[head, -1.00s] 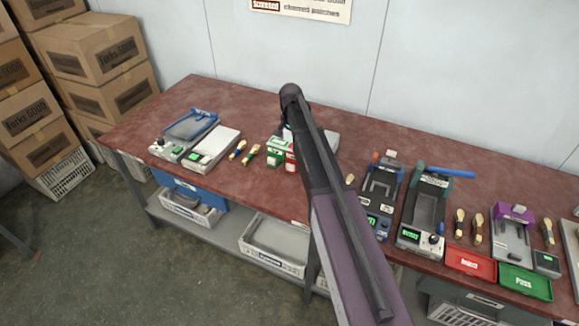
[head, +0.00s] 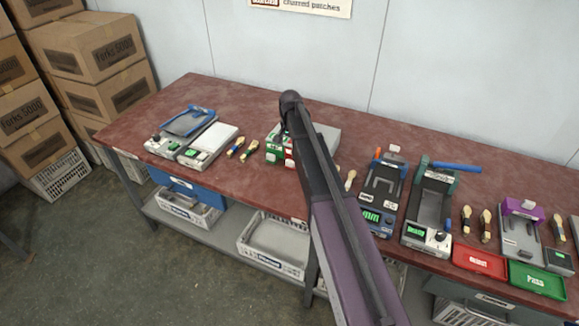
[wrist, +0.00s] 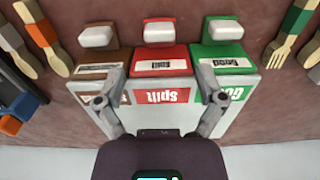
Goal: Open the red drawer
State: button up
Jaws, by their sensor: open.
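In the wrist view, a pale unit (wrist: 152,115) holds three coloured drawers side by side. The red drawer (wrist: 158,55) is in the middle, with a white handle (wrist: 158,32) and an upside-down label. In the head view, the red drawer (head: 289,154) shows partly; my arm hides much of the unit and the gripper.
A brown drawer (wrist: 97,55) and a green drawer (wrist: 226,58) flank the red one closely. Wooden forks (wrist: 285,40) and spoons lie on the red-brown table (head: 260,110). Presses (head: 430,205) stand to the right; a blue-framed device (head: 190,122) stands at left.

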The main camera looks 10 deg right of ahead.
aim_at(290, 160)
jog(key=shift+f+b, duration=3.75)
jog(key=shift+f, duration=0.3)
grip_shut()
jog(key=shift+s+a, duration=0.15)
